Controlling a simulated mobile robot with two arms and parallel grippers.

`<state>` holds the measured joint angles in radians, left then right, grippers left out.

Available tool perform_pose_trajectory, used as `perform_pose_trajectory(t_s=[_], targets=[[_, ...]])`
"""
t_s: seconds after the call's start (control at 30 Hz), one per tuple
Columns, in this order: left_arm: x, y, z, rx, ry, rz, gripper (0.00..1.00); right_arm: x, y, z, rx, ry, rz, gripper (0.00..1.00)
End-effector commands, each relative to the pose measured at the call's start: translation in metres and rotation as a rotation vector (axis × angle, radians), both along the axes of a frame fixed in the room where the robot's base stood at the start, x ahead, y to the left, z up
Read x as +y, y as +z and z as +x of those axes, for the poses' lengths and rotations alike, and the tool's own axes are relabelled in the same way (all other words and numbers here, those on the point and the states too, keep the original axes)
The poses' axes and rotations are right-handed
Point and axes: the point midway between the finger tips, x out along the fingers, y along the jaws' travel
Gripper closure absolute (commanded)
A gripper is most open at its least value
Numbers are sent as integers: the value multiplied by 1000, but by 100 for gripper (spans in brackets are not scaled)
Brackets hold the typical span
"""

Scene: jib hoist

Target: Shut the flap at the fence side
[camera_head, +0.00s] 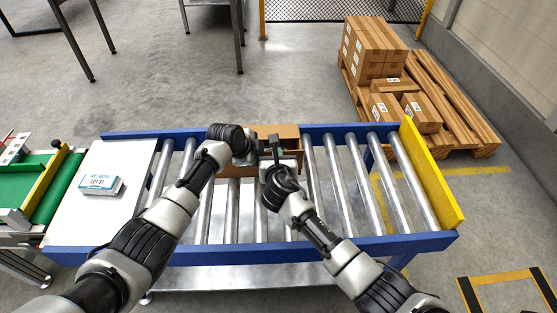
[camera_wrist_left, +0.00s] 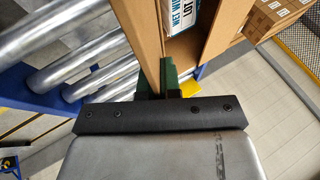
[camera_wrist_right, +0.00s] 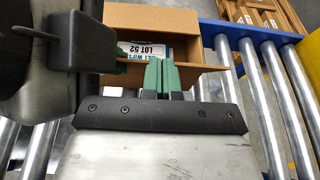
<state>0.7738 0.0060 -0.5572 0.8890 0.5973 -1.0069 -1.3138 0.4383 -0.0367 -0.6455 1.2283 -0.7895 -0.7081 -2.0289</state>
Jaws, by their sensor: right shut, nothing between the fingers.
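An open cardboard box stands on the roller conveyor, and its raised brown flap (camera_head: 278,130) on the fence side shows in the head view. The right wrist view shows the box's far panel (camera_wrist_right: 165,17) and a white-and-blue wipes packet (camera_wrist_right: 154,50) inside. My left gripper (camera_wrist_left: 160,82) is at a cardboard panel (camera_wrist_left: 149,40), with a green finger on each side; whether it clamps the panel is unclear. My right gripper (camera_wrist_right: 161,75) is shut and empty, its fingertips at the box's opening. My arms hide much of the box in the head view.
The conveyor has a blue frame (camera_head: 345,246) and a yellow end stop (camera_head: 432,172). Another wipes packet (camera_head: 101,184) lies on the white plate (camera_head: 75,220) at left. Stacked cartons (camera_head: 370,50) stand on a pallet (camera_head: 450,100) at back right. A mesh fence (camera_head: 320,10) runs behind.

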Motion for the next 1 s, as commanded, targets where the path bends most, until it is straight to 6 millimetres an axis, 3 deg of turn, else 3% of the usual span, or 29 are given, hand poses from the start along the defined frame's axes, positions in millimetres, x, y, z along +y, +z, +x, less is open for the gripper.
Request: perform_pose_trajectory(t_s=[0.13, 0.3, 0.73, 1.0], targets=[[-4, -4, -5, 13, -14, 2, 100, -5, 3, 3, -5, -9, 0, 100], [-4, -4, -4, 12, -12, 1, 70, -5, 3, 3, -5, -9, 0, 100], [0, 4, -5, 6, -9, 0, 70, -3, 2, 2, -3, -7, 1, 100], [16, 37, -22, 4, -9, 0, 70, -3, 1, 2, -3, -7, 1, 100]])
